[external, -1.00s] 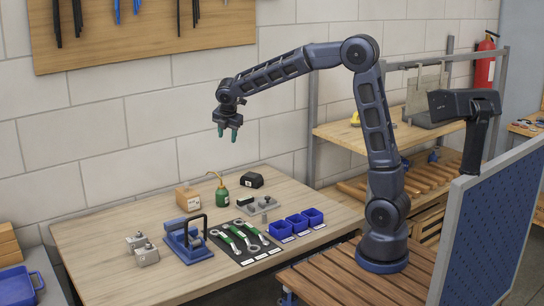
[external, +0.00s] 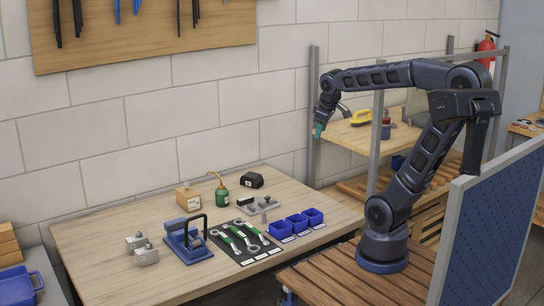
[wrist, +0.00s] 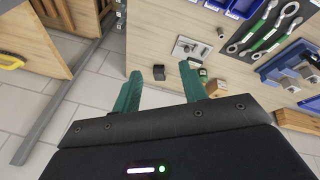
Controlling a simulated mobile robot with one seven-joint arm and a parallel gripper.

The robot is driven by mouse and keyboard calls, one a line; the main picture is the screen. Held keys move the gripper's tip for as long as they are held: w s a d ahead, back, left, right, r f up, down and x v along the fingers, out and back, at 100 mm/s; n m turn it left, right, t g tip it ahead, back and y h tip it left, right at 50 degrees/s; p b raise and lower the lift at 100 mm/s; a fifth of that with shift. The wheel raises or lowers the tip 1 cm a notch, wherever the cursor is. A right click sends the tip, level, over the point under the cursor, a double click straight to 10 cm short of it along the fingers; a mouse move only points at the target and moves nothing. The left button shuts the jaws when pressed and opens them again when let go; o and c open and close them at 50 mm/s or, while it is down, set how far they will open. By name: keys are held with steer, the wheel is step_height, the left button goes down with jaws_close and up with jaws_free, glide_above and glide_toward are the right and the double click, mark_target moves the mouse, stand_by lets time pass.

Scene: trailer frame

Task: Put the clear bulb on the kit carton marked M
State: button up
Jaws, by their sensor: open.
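My gripper (external: 319,130) is raised beside the left shelf post, past the right back of the workbench. Its green fingers (wrist: 160,84) are apart in the wrist view, with nothing between them. I cannot make out a clear bulb in either view. A small tan carton (external: 188,198) with a pale label stands at the back of the bench, left of a green oil can (external: 222,195). The label is too small to read, so I cannot tell whether it is marked M.
The bench also holds a black box (external: 252,181), a grey plate (external: 258,206), blue bins (external: 297,223), wrenches on a black mat (external: 228,249) and a blue fixture (external: 188,243). A yellow tool (external: 361,117) and a small bottle (external: 386,126) are on the wooden shelf (external: 345,135).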

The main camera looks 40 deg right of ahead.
steer(key=s+d+f+m, duration=0.3)
steer(key=s+m, duration=0.2)
steer(key=s, duration=0.4)
steer(key=shift+f+m+y, duration=0.25)
steer(key=shift+m+y, duration=0.15)
stand_by(0.6)
